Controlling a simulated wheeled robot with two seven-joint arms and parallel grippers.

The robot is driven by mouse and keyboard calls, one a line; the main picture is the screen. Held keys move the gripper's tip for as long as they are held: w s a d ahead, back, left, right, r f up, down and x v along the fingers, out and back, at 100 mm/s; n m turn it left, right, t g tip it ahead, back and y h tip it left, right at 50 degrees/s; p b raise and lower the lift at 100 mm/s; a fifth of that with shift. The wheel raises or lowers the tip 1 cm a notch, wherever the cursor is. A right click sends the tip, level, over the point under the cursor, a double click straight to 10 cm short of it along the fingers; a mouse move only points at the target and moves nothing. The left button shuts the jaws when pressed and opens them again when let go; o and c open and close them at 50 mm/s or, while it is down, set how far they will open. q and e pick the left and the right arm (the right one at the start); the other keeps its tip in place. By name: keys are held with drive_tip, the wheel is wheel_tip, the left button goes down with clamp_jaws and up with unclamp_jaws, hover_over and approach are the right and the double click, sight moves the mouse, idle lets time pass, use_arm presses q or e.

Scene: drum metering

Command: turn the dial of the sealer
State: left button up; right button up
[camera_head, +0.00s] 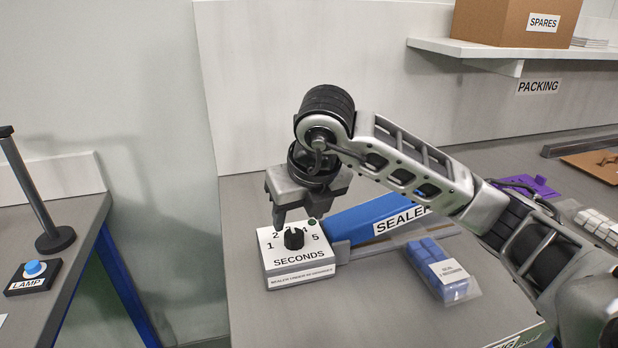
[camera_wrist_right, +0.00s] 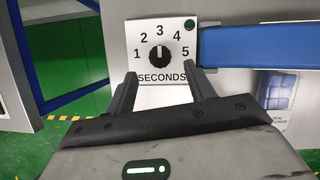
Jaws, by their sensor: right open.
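The sealer's white control box carries a black dial (camera_head: 293,238) with the numbers 1 to 5 around it and the word SECONDS below. In the right wrist view the dial (camera_wrist_right: 159,54) has its pale mark pointing up, near 3. A dark green round light or button (camera_wrist_right: 189,24) sits at the box's upper right corner. The sealer's blue bar (camera_head: 375,214) extends to the right of the box. My right gripper (camera_head: 294,222) is open above the dial, and its two fingers (camera_wrist_right: 160,84) show on the near side of the dial, apart from it. My left gripper is not in view.
A bag of blue blocks (camera_head: 440,268) lies on the bench right of the box. A shelf (camera_head: 480,49) with a SPARES carton (camera_head: 515,20) hangs at the back right. A LAMP button (camera_head: 33,268) and black post (camera_head: 40,200) stand on the separate left table.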

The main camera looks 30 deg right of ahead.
drive_tip(key=p+v, duration=0.1)
drive_tip(key=v, duration=0.9)
drive_tip(key=shift+r, duration=0.15)
